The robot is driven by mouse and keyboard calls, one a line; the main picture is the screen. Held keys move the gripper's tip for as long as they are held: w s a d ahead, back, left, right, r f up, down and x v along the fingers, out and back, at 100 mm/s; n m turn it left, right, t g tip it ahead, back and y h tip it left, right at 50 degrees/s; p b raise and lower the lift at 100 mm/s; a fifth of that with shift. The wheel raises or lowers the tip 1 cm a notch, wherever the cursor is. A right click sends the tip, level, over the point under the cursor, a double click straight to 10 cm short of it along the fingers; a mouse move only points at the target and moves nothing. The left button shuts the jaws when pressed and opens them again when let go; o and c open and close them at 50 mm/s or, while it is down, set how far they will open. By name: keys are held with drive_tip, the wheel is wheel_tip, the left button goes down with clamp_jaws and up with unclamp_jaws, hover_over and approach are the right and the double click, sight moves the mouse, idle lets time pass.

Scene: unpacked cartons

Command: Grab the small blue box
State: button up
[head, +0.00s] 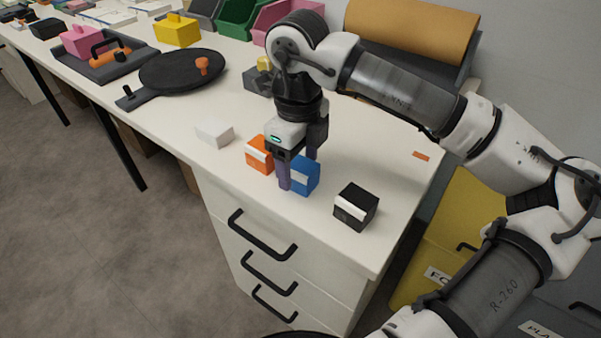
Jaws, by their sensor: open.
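The small blue box (304,176) sits on the white worktop near its front edge, between an orange box and a black box. My gripper (298,170) points down at the blue box, with one purple finger in front of its left part and the other behind it. The jaws are open. The finger in front hides part of the blue box. I cannot tell whether either finger touches it.
An orange box (259,154) stands close on the left, and a black box (356,207) with a white label stands to the right. A white box (215,134) lies further left. A round black pan (183,70) is further back. The worktop's right part is mostly clear.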

drive_tip(key=shift+f, duration=0.7)
drive_tip(key=shift+c, duration=0.3)
drive_tip(key=c, duration=1)
